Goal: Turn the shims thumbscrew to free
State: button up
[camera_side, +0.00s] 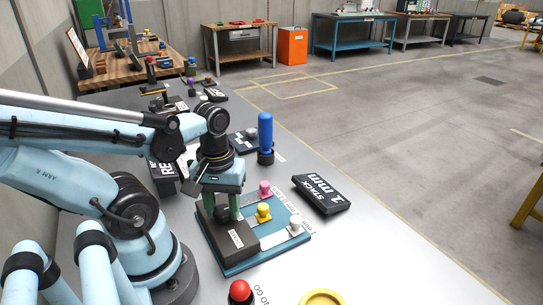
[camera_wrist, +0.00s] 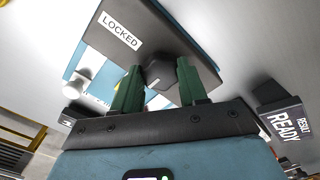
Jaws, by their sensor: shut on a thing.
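The shims thumbscrew, a black knob (camera_wrist: 160,72), sits on a dark cover plate (camera_wrist: 190,32) with a white "LOCKED" label (camera_wrist: 121,31). My gripper (camera_wrist: 159,84) has its two green fingers on either side of the knob, shut on it. In the side view my gripper (camera_side: 229,207) points down over the dark plate (camera_side: 232,243), and its fingers partly hide the knob. The plate lies on a teal shim tray (camera_side: 283,242). Pink (camera_side: 265,188), yellow (camera_side: 264,212) and white (camera_side: 296,224) knobbed shims stand beside it.
A black "STACK 2 mm" block (camera_side: 322,194) lies right of the tray. A blue-handled tool (camera_side: 265,133) stands upright behind. A red button (camera_side: 240,290) and a yellow round thing (camera_side: 322,298) are at the front. A "READY" sign (camera_wrist: 285,124) shows in the wrist view.

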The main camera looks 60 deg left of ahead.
aim_at(224, 210)
dwell(0.4)
jog(key=o, duration=1.1)
jog(key=shift+c, duration=0.2)
notch_tip(224, 210, up, 12)
dwell(0.4)
jog(key=w+d+f+m+t, duration=0.2)
jog(key=w+m+t, duration=0.1)
jog(key=w+m, duration=0.2)
jog(key=w+d+f+m+t, duration=0.2)
jog(key=w+d+m+t, duration=0.1)
jog(key=w, duration=0.4)
jog(key=m+t, duration=0.1)
jog(key=m, duration=0.1)
jog(key=shift+w+f+m, duration=0.25)
jog(key=shift+w+m, duration=0.05)
